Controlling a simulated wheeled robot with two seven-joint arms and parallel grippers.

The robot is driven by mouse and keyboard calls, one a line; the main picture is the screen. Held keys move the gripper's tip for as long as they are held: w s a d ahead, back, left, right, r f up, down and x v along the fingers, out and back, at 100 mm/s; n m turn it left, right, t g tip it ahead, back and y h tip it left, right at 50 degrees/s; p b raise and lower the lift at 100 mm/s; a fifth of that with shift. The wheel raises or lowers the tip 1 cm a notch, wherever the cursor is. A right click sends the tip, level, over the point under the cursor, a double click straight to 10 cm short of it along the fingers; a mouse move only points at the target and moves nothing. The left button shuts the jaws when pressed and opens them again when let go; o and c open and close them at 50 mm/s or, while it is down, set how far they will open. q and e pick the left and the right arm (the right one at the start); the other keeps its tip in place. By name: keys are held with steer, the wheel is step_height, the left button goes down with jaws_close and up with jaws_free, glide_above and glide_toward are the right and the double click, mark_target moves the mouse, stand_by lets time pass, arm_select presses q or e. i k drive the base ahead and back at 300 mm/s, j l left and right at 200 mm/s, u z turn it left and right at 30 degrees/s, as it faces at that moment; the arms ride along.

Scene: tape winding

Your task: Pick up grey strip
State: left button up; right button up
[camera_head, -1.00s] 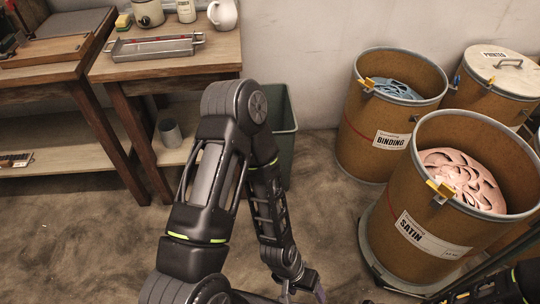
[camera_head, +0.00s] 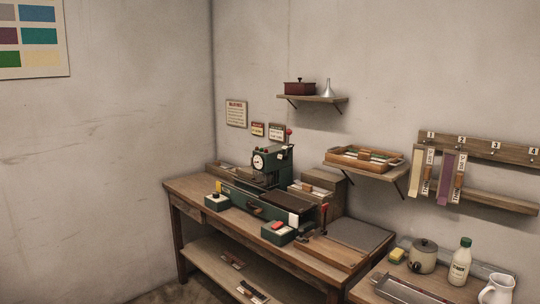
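Strips hang from a numbered wooden wall rack (camera_head: 500,152) at the right. A pale cream or greyish strip (camera_head: 418,174) hangs under number 1, and a mauve strip (camera_head: 446,180) hangs under number 2. Small lettered tags and brown pieces hang beside them. I cannot tell for sure that either strip is the grey one. The hooks at 3 and 4 look empty. Neither of my grippers is in view.
A wooden bench (camera_head: 190,187) in the corner carries a green machine (camera_head: 262,165). A wall shelf holds a wooden tray (camera_head: 364,160). Below the rack, a nearer table holds a pot (camera_head: 423,256), bottle (camera_head: 461,262), white jug (camera_head: 497,290) and metal tray (camera_head: 405,292).

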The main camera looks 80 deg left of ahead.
mark_target(316, 191)
steer(key=u, duration=0.85)
steer(key=j+u, duration=0.45)
steer(key=i+j+u, duration=0.15)
steer(key=j+u, duration=0.25)
steer(key=j, duration=0.2)
steer(key=i+j+u, duration=0.15)
steer(key=j+u, duration=0.3)
steer(key=i+j, duration=0.15)
steer(key=j, duration=0.15)
steer(key=i+j, duration=0.15)
steer(key=j, duration=0.2)
steer(key=i+j, duration=0.15)
steer(key=j, duration=0.15)
steer(key=i+j+u, duration=0.1)
steer(key=j, duration=0.25)
